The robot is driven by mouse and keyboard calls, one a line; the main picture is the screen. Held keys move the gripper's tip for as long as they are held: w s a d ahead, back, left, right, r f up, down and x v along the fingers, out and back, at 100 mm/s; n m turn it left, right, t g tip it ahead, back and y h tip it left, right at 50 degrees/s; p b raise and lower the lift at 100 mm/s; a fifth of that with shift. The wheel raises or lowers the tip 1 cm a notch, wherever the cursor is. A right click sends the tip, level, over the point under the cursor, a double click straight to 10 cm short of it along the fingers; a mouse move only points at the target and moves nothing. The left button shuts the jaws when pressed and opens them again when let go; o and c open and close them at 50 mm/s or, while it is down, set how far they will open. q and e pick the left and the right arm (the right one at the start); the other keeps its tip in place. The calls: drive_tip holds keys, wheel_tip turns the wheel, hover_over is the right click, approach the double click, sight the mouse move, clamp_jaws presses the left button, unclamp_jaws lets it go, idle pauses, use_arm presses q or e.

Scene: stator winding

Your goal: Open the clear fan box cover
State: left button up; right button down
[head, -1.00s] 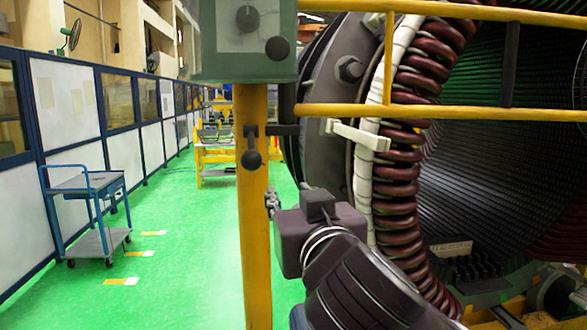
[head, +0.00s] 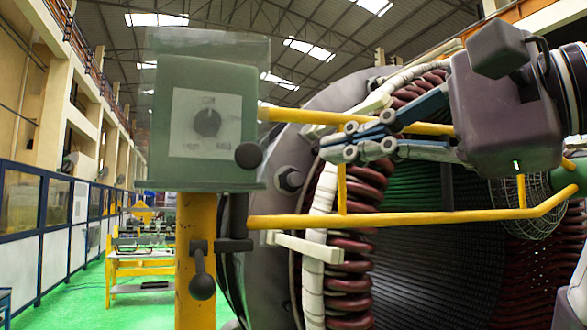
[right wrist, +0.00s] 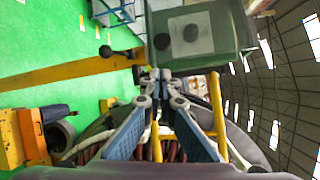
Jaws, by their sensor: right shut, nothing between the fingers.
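The green fan box (head: 208,120), with a round black dial on a pale plate, stands on a yellow post left of centre in the head view. Its clear cover (head: 205,43) shows as a faint see-through panel rising above the box top; its exact edges and hinge are hard to make out. My right gripper (head: 326,148) is right of the box, its fingers closed together and pointing left at it, with a gap to the box side. In the right wrist view the box (right wrist: 218,30) lies just beyond the closed fingertips (right wrist: 160,76). My left gripper is out of view.
Yellow rails (head: 400,220) run across the stator (head: 400,265) below and behind my right gripper. A black knob (head: 248,155) sticks out at the box's lower right. A lever (head: 202,287) hangs on the post (head: 195,250). Open green floor lies left.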

sight(261, 168)
drive_tip(key=p+x, duration=0.4)
drive_tip(key=x, duration=0.5)
drive_tip(key=shift+a+r+p, duration=0.1)
drive_tip(key=shift+a+p, duration=0.05)
drive_tip(key=shift+p, duration=0.25)
drive_tip(key=shift+w+a, duration=0.2)
drive_tip(key=shift+w, duration=0.1)
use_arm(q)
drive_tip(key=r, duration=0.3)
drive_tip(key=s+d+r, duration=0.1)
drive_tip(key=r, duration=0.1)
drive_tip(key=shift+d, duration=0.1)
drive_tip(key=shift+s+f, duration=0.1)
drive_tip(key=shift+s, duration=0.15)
